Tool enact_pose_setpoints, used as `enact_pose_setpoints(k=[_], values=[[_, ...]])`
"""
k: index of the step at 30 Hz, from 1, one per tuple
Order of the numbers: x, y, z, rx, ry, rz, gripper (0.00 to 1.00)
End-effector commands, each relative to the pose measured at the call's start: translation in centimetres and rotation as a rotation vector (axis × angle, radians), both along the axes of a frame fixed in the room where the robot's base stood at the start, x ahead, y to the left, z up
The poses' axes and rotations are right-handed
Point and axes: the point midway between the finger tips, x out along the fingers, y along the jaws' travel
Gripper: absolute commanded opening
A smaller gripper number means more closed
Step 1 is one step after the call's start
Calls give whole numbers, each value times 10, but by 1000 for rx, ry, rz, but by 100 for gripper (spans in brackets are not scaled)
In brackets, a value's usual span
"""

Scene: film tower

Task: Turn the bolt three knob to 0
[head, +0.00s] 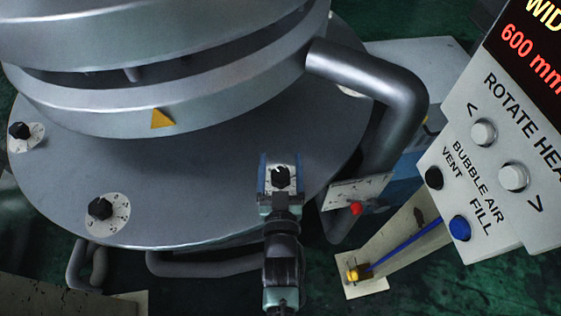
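Three black knobs on pale round dials show on the grey metal disc in the head view: one at the far left (20,130), one at the lower left (100,208) and one at the right (281,177). I cannot read which is bolt three or what the dial marks say. My gripper (281,174) is over the right knob, with its blue fingers on either side of it. The fingers look apart from the knob, with pale dial showing between. The fingers and wrist hide part of this dial.
A thick bent pipe (395,100) rises right of my gripper. A plate with a red button (355,208) is near it. A control panel (500,165) with several buttons fills the right side. A large metal cylinder (160,100) with a yellow triangle stands on the disc.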

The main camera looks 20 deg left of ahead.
Motion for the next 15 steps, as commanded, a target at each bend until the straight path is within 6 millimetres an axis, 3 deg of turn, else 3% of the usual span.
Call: enact_pose_setpoints(k=[10,15], values=[[-2,-1,0,1,0,0,84],[-15,-9,0,-2,1,-2,84]])
